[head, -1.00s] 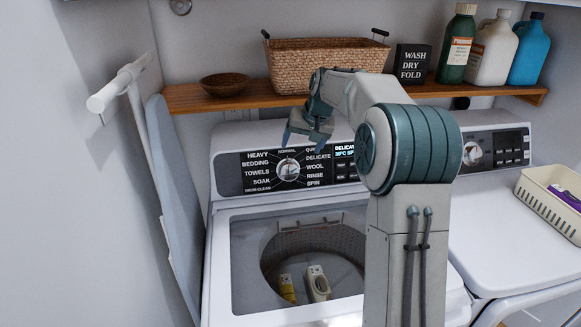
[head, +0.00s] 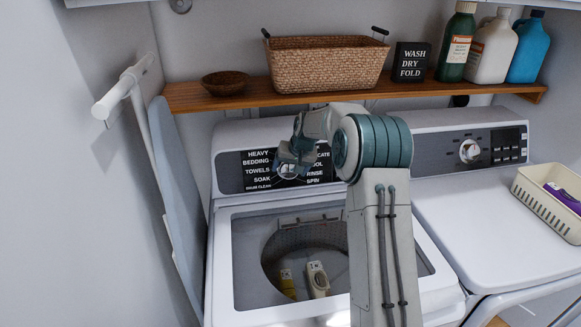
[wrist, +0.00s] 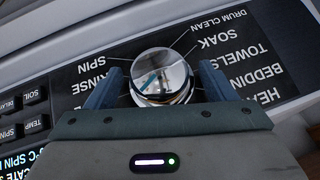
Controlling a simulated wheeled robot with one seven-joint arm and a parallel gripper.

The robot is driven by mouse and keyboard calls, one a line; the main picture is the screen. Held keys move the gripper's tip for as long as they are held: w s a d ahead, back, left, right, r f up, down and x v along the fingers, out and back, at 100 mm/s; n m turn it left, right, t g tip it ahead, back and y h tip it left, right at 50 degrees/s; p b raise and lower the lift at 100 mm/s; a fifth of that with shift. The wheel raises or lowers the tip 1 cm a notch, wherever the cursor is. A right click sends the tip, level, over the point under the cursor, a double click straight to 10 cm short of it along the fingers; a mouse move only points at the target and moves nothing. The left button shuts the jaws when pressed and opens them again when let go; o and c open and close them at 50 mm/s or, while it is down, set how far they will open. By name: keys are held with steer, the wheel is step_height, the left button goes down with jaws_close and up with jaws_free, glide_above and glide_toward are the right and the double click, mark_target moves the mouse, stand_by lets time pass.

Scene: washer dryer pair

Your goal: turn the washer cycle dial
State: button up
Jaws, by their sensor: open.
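The washer cycle dial (wrist: 160,76) is a round chrome knob on the black control panel (wrist: 240,60), ringed by cycle names such as SPIN, SOAK and TOWELS. In the wrist view my gripper (wrist: 160,85) is open, with one finger on each side of the dial; whether either touches it I cannot tell. In the head view my gripper (head: 289,165) is in front of the dial and hides most of it, along with part of the panel lettering. The washer (head: 225,230) has its top opening uncovered, and a yellow item and a pale item show inside the drum.
A wooden shelf (head: 215,99) above the washer holds a wicker basket (head: 325,65), a bowl (head: 225,82), a sign (head: 411,62) and bottles. The dryer (head: 470,210) stands to the right with a cream basket (head: 545,210) on top. An ironing board (head: 172,190) leans at left.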

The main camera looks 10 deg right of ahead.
steer(key=c, duration=1)
